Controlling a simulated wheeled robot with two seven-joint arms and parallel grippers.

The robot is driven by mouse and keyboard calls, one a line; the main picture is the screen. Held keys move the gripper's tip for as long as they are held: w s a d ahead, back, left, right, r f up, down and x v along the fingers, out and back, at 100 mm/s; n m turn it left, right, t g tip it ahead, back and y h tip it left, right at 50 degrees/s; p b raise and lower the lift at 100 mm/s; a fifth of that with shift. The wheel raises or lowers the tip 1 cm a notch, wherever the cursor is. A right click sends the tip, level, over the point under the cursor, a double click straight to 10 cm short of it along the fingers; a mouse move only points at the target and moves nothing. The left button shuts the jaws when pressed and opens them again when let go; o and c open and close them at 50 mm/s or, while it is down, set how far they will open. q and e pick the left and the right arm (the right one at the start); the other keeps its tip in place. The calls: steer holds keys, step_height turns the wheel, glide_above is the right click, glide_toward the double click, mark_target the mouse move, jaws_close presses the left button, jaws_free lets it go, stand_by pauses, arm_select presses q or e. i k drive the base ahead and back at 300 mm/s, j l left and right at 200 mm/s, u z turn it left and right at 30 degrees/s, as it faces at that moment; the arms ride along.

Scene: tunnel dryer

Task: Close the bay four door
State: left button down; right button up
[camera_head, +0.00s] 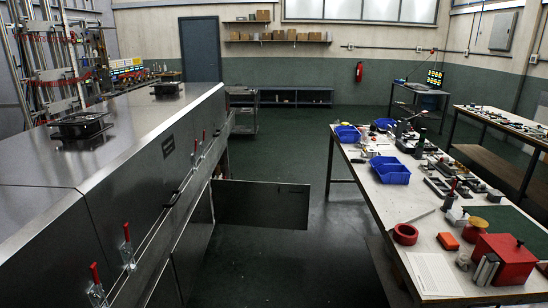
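The tunnel dryer (150,165) is a long metal cabinet along the left. One of its lower doors (262,205) stands open, a flat dark panel swung out over the floor toward the right. The lower side of the dryer near this door is dark, and the opening is hard to make out. No bay number is readable on the door, so I cannot tell whether it is bay four. Red-handled clamps (127,247) sit along the dryer's side above the doors. Neither of my grippers is in view.
A workbench (408,205) with blue bins (390,170), a red box (505,258) and loose tools stands on the right. Dark green floor (285,262) lies free between dryer and bench. A metal cart (243,110) stands beyond the dryer.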

mark_target(237, 203)
steer(key=i+j, duration=0.2)
steer(key=i, duration=0.65)
steer(key=i+j+u, duration=0.1)
steer(key=i, duration=0.7)
steer(key=i+j, duration=0.3)
steer(key=i, duration=0.25)
steer(key=z, duration=0.05)
